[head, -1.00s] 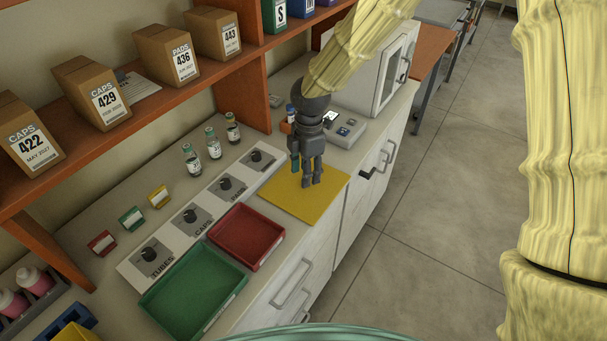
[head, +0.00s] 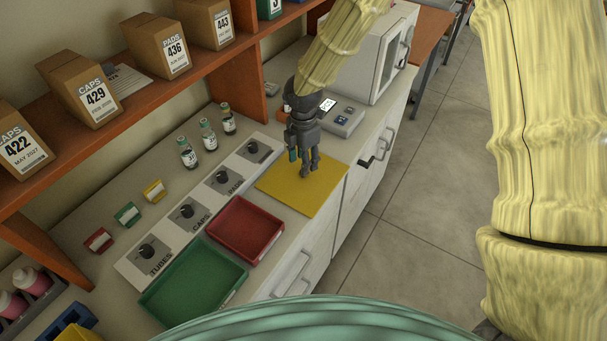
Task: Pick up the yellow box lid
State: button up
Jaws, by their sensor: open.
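My gripper (head: 305,168), dark grey and open, points down over the yellow mat (head: 293,201) on the counter. A small teal piece shows beside its fingers; I cannot tell what it is. A small yellow block with a white label (head: 154,190) stands at the back left of the counter, in a row with a green one (head: 127,214) and a red one (head: 98,240). I cannot tell whether the yellow one is a box lid. My gripper is well to its right and apart from it. Another yellow object (head: 78,334) is cut off at the bottom left.
A green tray (head: 192,286) and a red tray (head: 243,231) lie at the counter front. A panel with several dark knobs (head: 187,212) runs behind them. Vials (head: 208,136) stand behind it. A shelf holds cardboard boxes (head: 155,47). A grey device (head: 343,118) sits behind the mat.

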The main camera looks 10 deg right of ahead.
aim_at(306, 195)
jog(key=shift+s+f+p, duration=0.15)
jog(key=shift+f+p, duration=0.4)
jog(key=shift+f, duration=1.35)
jog(key=shift+c, duration=0.2)
grip_shut()
